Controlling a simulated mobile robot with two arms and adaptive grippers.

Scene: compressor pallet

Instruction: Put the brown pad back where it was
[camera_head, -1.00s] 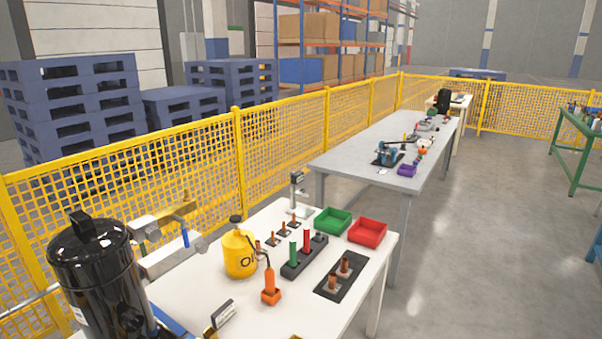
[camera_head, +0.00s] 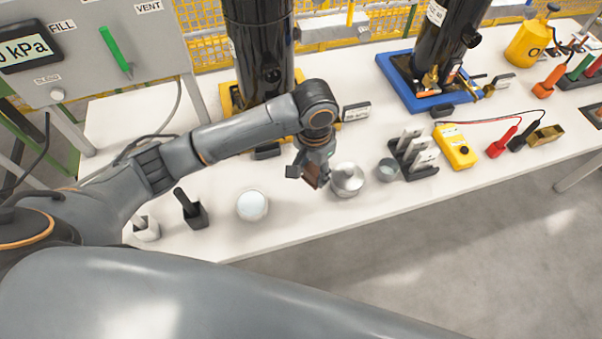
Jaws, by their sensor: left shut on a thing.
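My left gripper (camera_head: 309,177) hangs over the near white table, left of a round silver tin (camera_head: 347,179). It is shut on the brown pad (camera_head: 312,176), a small reddish-brown piece mostly hidden between the fingers. The pad looks held above the tabletop, though its height is hard to tell. The pad's earlier place cannot be told from these frames. My right gripper is not in view.
A white-topped round container (camera_head: 252,205), a black holder (camera_head: 194,212), a grey cup (camera_head: 388,170) and a black rack (camera_head: 416,157) stand along the front. A yellow meter (camera_head: 455,147) lies right. Black cylinders (camera_head: 262,55) stand behind. Bare tabletop (camera_head: 300,222) shows in front.

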